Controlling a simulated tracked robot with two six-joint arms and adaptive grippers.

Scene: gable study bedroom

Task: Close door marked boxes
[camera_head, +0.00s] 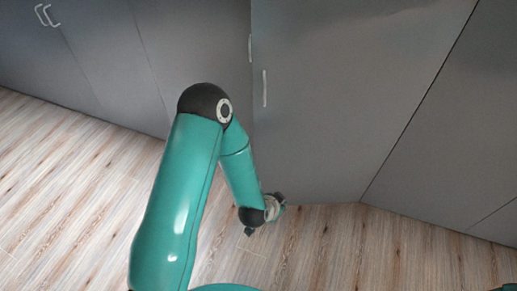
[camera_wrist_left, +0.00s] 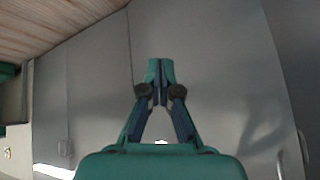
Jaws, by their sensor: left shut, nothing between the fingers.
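A grey cabinet door (camera_head: 340,110) with a pale vertical handle (camera_head: 264,88) near its left edge stands ajar. Its bottom edge juts out from the line of the cabinet fronts, and it meets the neighbouring panel at its right side. I can read no "boxes" mark on it. My left gripper (camera_head: 279,199) is low at the door's lower left part, partly hidden by its own wrist. In the left wrist view the gripper (camera_wrist_left: 160,70) is shut and empty, its tips in front of a grey panel (camera_wrist_left: 205,55); contact cannot be told. My right gripper is not in view.
Other grey fronts (camera_head: 90,60) run along the wall to the left, with white handles (camera_head: 47,15) at far left. A grey panel (camera_head: 460,130) continues to the right. The wood floor (camera_head: 70,200) before them is clear.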

